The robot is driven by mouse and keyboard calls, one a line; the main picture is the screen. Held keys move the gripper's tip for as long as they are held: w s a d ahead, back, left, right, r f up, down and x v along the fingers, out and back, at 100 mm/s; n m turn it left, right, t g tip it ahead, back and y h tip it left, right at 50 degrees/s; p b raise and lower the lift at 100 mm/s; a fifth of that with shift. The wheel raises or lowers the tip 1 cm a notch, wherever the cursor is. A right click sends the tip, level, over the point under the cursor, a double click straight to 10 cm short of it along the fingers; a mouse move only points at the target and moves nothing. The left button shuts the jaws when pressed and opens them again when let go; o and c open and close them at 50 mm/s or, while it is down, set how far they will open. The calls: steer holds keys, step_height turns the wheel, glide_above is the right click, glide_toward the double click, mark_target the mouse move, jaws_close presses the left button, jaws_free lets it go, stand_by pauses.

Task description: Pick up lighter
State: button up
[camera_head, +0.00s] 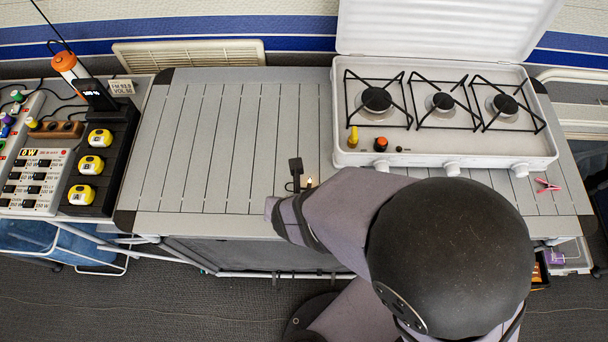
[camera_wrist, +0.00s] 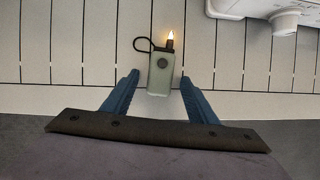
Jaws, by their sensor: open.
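The lighter (camera_wrist: 160,76) shows in the wrist view as a pale green body with a black top, a dark cord loop and a small lit flame. It lies on the slatted grey table top near the front edge. My gripper (camera_wrist: 158,78) is open, with its two blue fingers on either side of the lighter's lower end and a gap on each side. In the head view, my arm hides most of the lighter; its flame (camera_head: 309,181) shows just beyond my wrist.
A white three-burner stove (camera_head: 445,150) with its lid up stands to the right on the table (camera_head: 220,140). A pink clip (camera_head: 547,185) lies at the table's right. A side unit with yellow-faced devices (camera_head: 90,165) stands at the left. The table's left half is clear.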

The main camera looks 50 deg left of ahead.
steer(key=c, duration=1.2)
steer(key=shift+o, duration=0.2)
steer(key=shift+r, duration=0.1)
step_height(320, 180, up, 10)
steer(key=p, duration=0.6)
steer(key=w+d+r+m+h+p, duration=0.1)
steer(key=w+m+p, duration=0.35)
steer(key=w, duration=0.55)
steer(key=w+d+r+m+h+p, duration=0.1)
steer(key=w+r+m+h+p, duration=0.15)
steer(key=w+p, duration=0.45)
steer(key=w+a+r+n+g+y+b, duration=0.1)
steer(key=w+a+r, duration=0.5)
steer(key=w+a, duration=0.1)
steer(key=shift+w+a+r+n, duration=0.15)
steer(key=shift+w+a+n, duration=0.2)
steer(key=shift+a, duration=0.25)
